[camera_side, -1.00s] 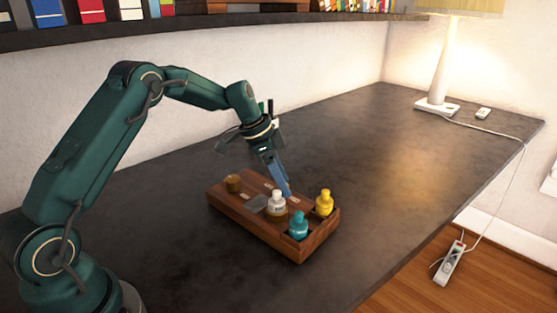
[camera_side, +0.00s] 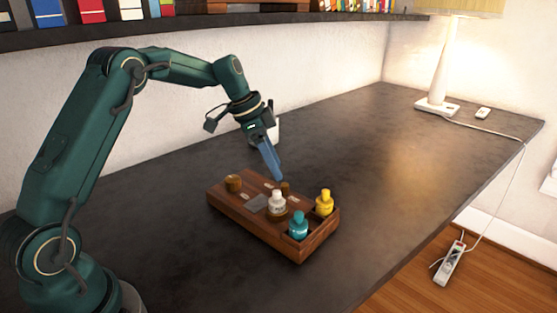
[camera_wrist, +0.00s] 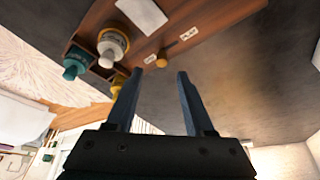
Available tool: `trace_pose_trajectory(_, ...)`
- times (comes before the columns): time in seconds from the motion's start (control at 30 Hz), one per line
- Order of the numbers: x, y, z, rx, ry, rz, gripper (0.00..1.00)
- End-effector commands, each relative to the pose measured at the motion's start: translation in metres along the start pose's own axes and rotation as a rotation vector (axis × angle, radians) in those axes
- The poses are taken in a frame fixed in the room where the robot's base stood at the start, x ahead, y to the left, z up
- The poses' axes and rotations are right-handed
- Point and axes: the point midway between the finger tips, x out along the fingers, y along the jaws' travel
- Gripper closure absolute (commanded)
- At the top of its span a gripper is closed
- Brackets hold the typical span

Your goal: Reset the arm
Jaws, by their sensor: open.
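My gripper (camera_side: 279,178) is tilted downward above the back part of a wooden tray (camera_side: 250,228). Its two blue-grey fingers stand apart with nothing between them in the wrist view (camera_wrist: 155,78). The tray's wood fills the upper part of the wrist view (camera_wrist: 205,22).
A lamp (camera_side: 437,75) stands far right. The dark table is mostly clear.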

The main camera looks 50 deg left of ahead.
Motion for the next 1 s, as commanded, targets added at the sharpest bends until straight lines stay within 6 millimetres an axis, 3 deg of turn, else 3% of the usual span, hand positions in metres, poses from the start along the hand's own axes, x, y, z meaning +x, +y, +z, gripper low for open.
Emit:
trace_pose_trajectory(0.17,-0.03,0.011,-0.026,0.068,0.042,-0.055,0.47)
trace_pose_trajectory(0.3,-0.068,0.042,-0.043,0.137,0.065,-0.105,0.47)
trace_pose_trajectory(0.47,-0.103,0.086,-0.043,0.133,0.076,-0.152,0.47)
trace_pose_trajectory(0.7,-0.134,0.149,-0.017,0.032,0.095,-0.213,0.47)
trace_pose_trajectory(1.0,-0.134,0.209,0.049,-0.213,0.12,-0.274,0.47)
